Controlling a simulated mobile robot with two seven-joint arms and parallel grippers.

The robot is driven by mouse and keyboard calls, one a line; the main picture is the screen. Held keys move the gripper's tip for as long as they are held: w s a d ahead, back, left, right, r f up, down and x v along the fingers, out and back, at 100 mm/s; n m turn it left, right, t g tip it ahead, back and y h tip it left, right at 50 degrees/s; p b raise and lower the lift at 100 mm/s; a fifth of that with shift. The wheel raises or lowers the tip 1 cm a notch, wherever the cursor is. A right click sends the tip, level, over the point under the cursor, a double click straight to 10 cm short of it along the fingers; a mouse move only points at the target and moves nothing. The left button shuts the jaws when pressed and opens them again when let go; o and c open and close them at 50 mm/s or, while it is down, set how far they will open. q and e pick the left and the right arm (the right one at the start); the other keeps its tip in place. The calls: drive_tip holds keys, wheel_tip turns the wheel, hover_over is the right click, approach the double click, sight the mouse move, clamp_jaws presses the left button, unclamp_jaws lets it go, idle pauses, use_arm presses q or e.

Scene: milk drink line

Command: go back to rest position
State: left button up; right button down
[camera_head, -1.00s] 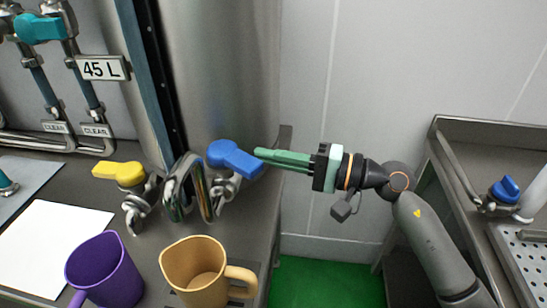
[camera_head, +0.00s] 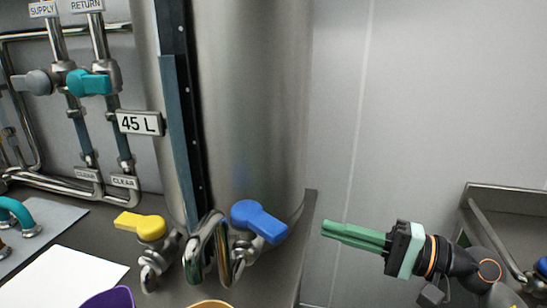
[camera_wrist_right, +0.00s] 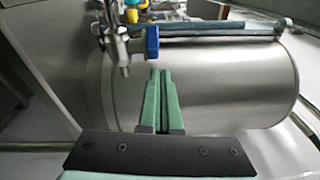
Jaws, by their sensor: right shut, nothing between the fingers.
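My right gripper (camera_head: 325,230) has green fingers that lie together, empty. It points left in the head view, to the right of the blue valve handle (camera_head: 259,221) and apart from it. In the right wrist view the closed fingers (camera_wrist_right: 160,75) point toward the steel tank, with the blue handle (camera_wrist_right: 152,42) beyond their tips. My left gripper is not in view.
The steel tank (camera_head: 250,100) with a "45 L" label stands on the counter. A yellow valve handle (camera_head: 140,225) and curved spouts are at its front. Tops of a purple mug (camera_head: 108,298) and a tan mug (camera_head: 210,304) show below. A metal sink (camera_head: 510,200) is at right.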

drive_tip(key=s+d+f+n+t+h+p, duration=0.2)
drive_tip(key=d+f+n+t+h+p, duration=0.15)
drive_tip(key=f+n+h, duration=0.55)
drive_tip(key=s+d+f+n+t+h+p, duration=0.25)
drive_tip(key=f+n+t+h+p, duration=0.2)
drive_tip(key=f+n, duration=0.7)
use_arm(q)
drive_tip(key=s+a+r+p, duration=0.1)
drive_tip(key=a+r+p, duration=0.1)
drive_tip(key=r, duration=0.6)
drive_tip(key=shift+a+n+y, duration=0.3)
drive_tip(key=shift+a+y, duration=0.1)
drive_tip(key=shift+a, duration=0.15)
use_arm(e)
drive_tip(key=s+a+f+m+g, duration=0.3)
drive_tip(key=s+f+m+g, duration=0.4)
drive_tip(key=s+f+m, duration=0.4)
drive_tip(key=shift+s+a+f+h, duration=0.2)
drive_tip(key=shift+s+f+h, duration=0.15)
drive_tip(key=shift+s, duration=0.15)
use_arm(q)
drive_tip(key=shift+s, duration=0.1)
use_arm(e)
drive_tip(key=shift+r+m, duration=0.1)
drive_tip(key=shift+m, duration=0.15)
idle(2.6)
